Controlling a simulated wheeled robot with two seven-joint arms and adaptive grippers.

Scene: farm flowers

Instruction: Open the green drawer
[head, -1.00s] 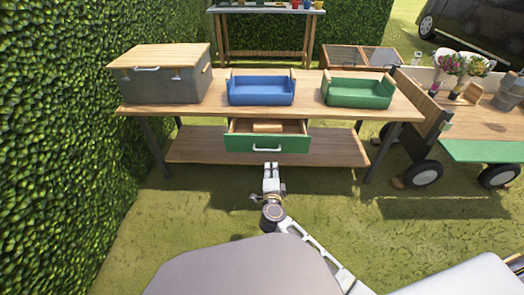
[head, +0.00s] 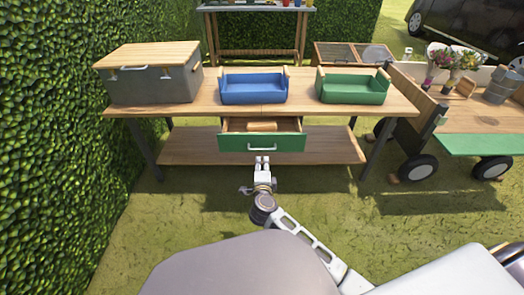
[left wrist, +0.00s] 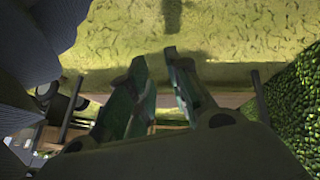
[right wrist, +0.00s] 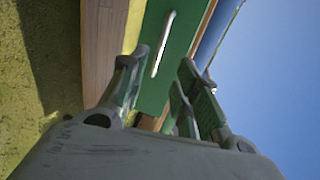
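The green drawer (head: 235,144) hangs under the wooden table and stands partly open, with a tan object (head: 262,126) inside. Its pale handle (head: 262,149) is on the front; the handle also shows in the right wrist view (right wrist: 163,43). My right gripper (head: 262,160) is just below and in front of the handle in the head view, apart from it.
On the table (head: 204,103) stand a grey box with a wooden lid (head: 180,85), a blue tray (head: 253,95) and a green tray (head: 352,95). A hedge (head: 60,140) rises at the left. A cart (head: 480,145) with flowers stands at the right. Grass in front is clear.

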